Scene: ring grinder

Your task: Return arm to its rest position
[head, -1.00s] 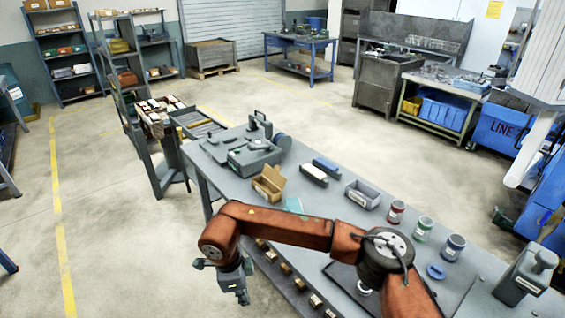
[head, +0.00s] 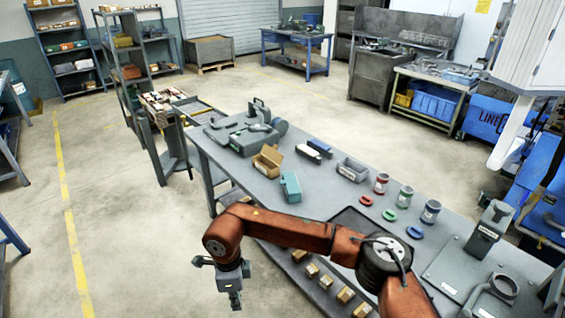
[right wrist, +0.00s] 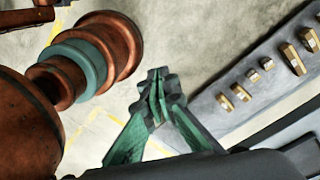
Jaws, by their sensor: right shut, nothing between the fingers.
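My right arm, orange-brown, reaches across the lower part of the head view from the bottom right. Its gripper (head: 235,296) hangs pointing down off the near edge of the workbench (head: 330,195), above the floor. In the right wrist view the green fingers of the gripper (right wrist: 157,90) come together at their tips with nothing between them. My left gripper is in neither view.
On the bench are a grey-green machine (head: 240,133), an open cardboard box (head: 267,161), a teal block (head: 290,187), a grey bin (head: 352,170) and red, green and blue-grey cans with coloured lids. Floor at left is clear.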

